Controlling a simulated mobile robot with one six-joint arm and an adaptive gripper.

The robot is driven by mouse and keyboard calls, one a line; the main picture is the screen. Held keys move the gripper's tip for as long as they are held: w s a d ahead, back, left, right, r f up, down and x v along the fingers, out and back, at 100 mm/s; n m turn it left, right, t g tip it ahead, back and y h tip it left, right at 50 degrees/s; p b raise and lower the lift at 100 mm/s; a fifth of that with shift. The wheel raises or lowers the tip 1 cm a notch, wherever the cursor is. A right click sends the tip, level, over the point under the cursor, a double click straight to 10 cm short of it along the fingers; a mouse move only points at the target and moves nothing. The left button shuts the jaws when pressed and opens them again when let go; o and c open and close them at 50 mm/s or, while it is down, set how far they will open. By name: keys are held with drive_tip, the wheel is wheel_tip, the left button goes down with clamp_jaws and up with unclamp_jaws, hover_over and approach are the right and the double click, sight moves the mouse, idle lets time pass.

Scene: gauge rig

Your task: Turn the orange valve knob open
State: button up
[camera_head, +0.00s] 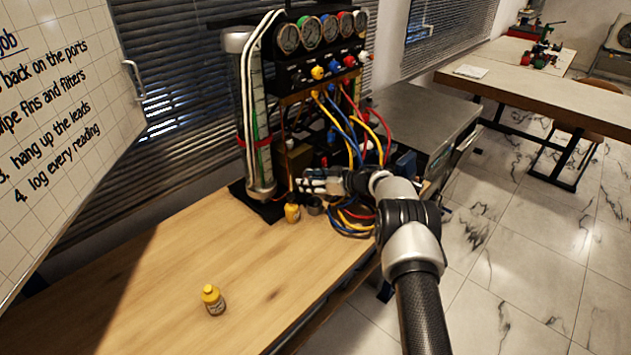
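The gauge rig (287,77) stands at the back of the wooden bench, with several round gauges along its top. Below them is a row of small knobs: a yellow knob (317,72), a blue knob (334,66), a red knob (350,61) and a white knob (364,56). I cannot clearly pick out an orange knob; the yellow one is closest in colour. My gripper (306,184) reaches in from the right, low in front of the rig and well below the knob row. Its fingers point left, and they are too small to tell open from shut.
Yellow, blue and red hoses (358,135) hang around my gripper. A clear cylinder (259,120) stands left of it. The bench's front left is mostly clear. A whiteboard (60,120) is at left.

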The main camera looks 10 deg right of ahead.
drive_tip(key=v, duration=1.2)
drive_tip(key=shift+d+f, duration=0.1)
